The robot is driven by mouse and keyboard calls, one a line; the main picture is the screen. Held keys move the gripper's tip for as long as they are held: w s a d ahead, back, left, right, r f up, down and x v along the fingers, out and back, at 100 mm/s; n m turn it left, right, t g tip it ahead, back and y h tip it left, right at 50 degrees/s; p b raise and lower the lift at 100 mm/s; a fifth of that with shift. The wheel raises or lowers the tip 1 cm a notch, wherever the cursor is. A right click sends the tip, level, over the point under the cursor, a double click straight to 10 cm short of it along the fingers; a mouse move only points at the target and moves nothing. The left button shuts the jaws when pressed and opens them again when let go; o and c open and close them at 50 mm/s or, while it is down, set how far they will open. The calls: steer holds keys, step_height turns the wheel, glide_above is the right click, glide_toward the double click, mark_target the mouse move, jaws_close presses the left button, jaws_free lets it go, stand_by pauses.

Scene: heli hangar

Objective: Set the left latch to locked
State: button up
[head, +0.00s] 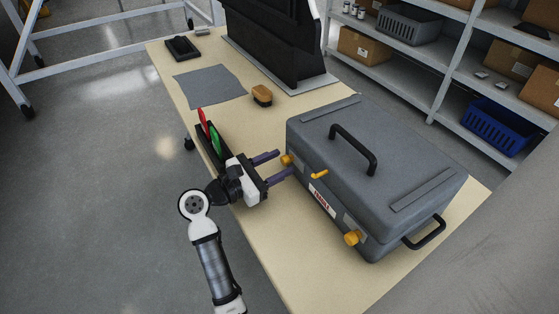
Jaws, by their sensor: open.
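A grey case (376,170) with a black handle on its lid stands closed on the table. The left latch (287,160) is an orange piece at the left end of the case's front. Whether it is locked is too small to tell. A similar orange latch (353,238) sits at the right end, and a yellow lever (319,175) sticks out between them. My gripper (282,164) is open, its two purple fingers pointing at the case front. The left latch is just ahead of the fingertips, roughly between them; contact cannot be told.
The wooden table (315,280) also holds a brush (262,95), a grey cloth (210,86), a dark tray (182,49) and a black rack with red and green-handled tools (209,133) beside my gripper. A large black panel (275,40) stands behind. Shelves with boxes are at right.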

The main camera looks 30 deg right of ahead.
steer(key=shift+d, duration=0.6)
jaws_close()
